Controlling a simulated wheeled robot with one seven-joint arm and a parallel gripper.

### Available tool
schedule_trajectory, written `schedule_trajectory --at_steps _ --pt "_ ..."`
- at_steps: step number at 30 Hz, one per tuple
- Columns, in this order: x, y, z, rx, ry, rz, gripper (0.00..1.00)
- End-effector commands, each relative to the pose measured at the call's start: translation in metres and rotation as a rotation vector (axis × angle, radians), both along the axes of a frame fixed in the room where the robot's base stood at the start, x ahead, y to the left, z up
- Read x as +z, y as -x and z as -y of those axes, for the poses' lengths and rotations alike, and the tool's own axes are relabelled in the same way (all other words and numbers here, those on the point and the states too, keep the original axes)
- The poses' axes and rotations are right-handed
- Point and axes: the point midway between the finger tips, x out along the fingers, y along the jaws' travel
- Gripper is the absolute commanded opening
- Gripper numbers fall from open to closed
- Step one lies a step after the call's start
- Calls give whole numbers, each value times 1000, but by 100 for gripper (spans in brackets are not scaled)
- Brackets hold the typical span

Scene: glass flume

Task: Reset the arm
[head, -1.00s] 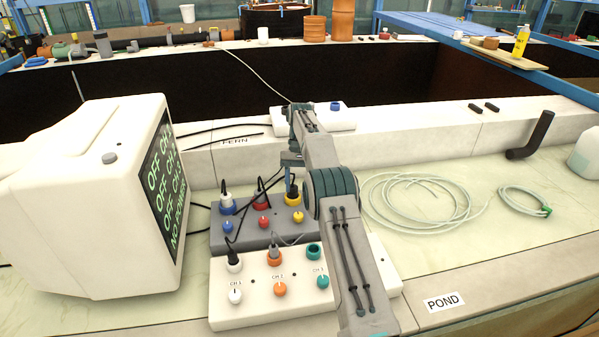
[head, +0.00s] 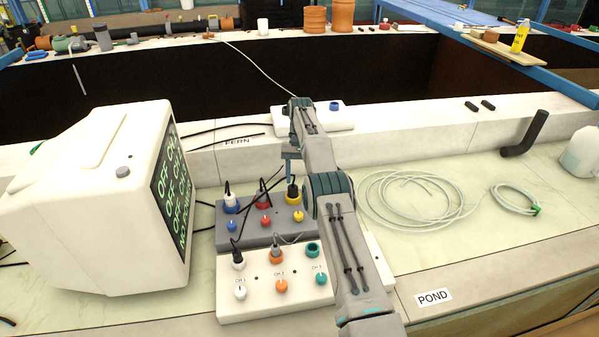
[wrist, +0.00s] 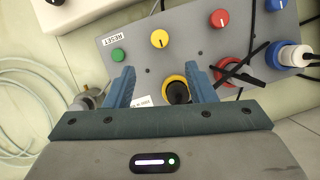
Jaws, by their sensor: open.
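My gripper (wrist: 160,85) is open, its two teal fingers pointing down over the grey box (wrist: 205,58). A yellow socket with a black plug (wrist: 176,92) shows between and below the fingers; I cannot tell if they touch it. The grey box carries a green button (wrist: 117,55) close to a "RESET" label (wrist: 110,40), plus yellow, red and blue knobs. In the head view the grey box (head: 250,240) stands behind the white channel box (head: 255,301); my arm hides its right part, including the green button. The gripper (head: 289,165) is partly hidden there.
A monitor (head: 95,200) at left shows green "OFF" lines and "NO POWER". Cables run from the plugs. Coiled pale hose (head: 415,205), a smaller coil (head: 514,199) and a black elbow pipe (head: 527,134) lie right. A dark tank stands behind. Bench near "POND" is clear.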

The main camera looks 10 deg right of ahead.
Motion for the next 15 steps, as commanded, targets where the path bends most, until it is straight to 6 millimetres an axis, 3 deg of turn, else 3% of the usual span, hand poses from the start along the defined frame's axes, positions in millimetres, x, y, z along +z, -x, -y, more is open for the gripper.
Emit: schedule_trajectory --at_steps 11,15 --pt "0 0 0 0 0 1 50" --pt "11 -1 0 2 1 13 50"
